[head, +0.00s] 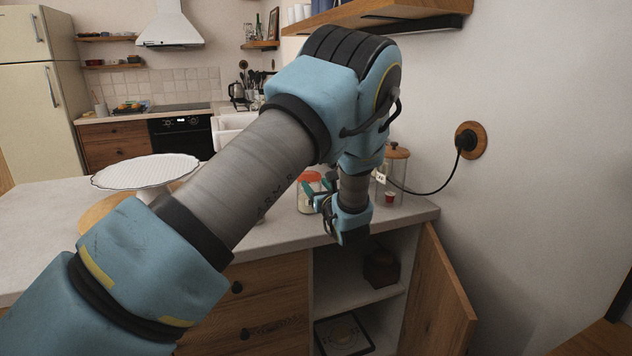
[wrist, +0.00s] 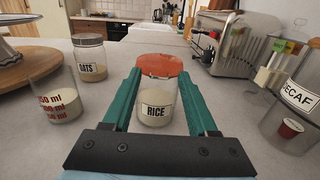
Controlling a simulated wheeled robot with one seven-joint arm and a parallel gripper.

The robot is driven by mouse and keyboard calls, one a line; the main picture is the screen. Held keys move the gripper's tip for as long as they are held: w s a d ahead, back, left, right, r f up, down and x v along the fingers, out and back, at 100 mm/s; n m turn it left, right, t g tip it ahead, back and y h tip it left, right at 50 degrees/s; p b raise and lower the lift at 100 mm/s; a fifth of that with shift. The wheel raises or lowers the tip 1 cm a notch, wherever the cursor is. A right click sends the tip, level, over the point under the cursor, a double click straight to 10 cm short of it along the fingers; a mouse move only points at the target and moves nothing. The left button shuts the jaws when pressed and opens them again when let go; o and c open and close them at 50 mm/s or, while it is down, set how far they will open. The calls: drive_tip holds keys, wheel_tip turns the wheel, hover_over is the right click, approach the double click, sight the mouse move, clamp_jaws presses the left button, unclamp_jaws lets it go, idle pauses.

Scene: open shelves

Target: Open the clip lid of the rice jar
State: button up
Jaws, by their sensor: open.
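The rice jar (wrist: 157,98) stands upright on the counter in the middle of the wrist view, a clear jar with a RICE label and an orange-red lid (wrist: 158,65). The lid sits on top of the jar; its clip cannot be made out. In the head view the same jar (head: 306,196) is partly hidden behind my arm. My gripper (wrist: 158,88) is open, with one green finger on each side of the jar. Whether the fingers touch it cannot be told. In the head view my gripper (head: 318,190) is low over the counter's right end.
An oats jar (wrist: 89,60) and a measuring cup (wrist: 54,95) stand left of the rice jar. A toaster (wrist: 235,50) and a decaf jar (wrist: 294,112) stand to the right. Below the counter, a cabinet door (head: 436,300) hangs open.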

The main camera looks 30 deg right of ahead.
drive_tip(key=shift+w, duration=0.15)
clamp_jaws()
idle(0.4)
idle(1.0)
